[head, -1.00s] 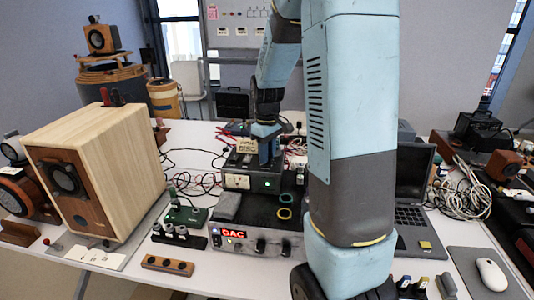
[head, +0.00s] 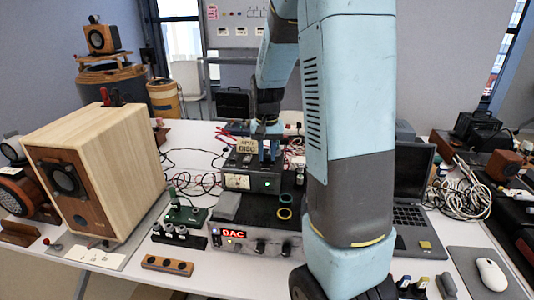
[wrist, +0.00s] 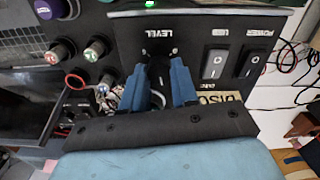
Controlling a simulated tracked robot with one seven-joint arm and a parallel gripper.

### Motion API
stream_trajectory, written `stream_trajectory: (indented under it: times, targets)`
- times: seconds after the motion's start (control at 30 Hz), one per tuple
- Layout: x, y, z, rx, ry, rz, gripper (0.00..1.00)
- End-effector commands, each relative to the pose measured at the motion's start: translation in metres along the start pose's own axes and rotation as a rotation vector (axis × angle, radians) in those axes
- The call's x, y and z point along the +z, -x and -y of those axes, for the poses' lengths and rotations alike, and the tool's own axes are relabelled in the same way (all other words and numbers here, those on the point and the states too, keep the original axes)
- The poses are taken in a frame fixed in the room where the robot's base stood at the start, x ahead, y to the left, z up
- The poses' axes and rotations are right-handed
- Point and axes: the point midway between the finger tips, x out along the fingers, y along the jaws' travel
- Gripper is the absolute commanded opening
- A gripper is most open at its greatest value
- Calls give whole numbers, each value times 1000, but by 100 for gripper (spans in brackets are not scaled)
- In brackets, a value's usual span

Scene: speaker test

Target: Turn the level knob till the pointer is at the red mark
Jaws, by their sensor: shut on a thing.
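The black box with the level knob (wrist: 156,76) stands on the table, with a meter (head: 238,181) on its front in the head view. In the wrist view the LEVEL label (wrist: 160,33) reads upside down above the knob. My gripper (wrist: 160,88) has its two blue fingers on either side of the knob and is shut on it. In the head view my gripper (head: 268,150) is over the top of the box. The fingers hide much of the knob. I cannot make out its pointer or the red mark.
Two rocker switches (wrist: 231,63) sit right of the knob in the wrist view, and several small knobs (wrist: 82,58) sit left. A card (head: 246,146) stands beside my gripper. A DAC unit (head: 258,240) is in front, a wooden speaker (head: 115,150) left, and a laptop (head: 412,190) right.

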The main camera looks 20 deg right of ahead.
Motion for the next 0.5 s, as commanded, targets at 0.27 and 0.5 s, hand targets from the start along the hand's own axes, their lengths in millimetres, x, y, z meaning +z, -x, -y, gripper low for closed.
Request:
stream_trajectory:
  times: [0.27, 0.5]
  targets:
    - [-1, 1, 1, -1, -259, -2, 0]
    - [-1, 1, 1, -2, -486, -2, 0]
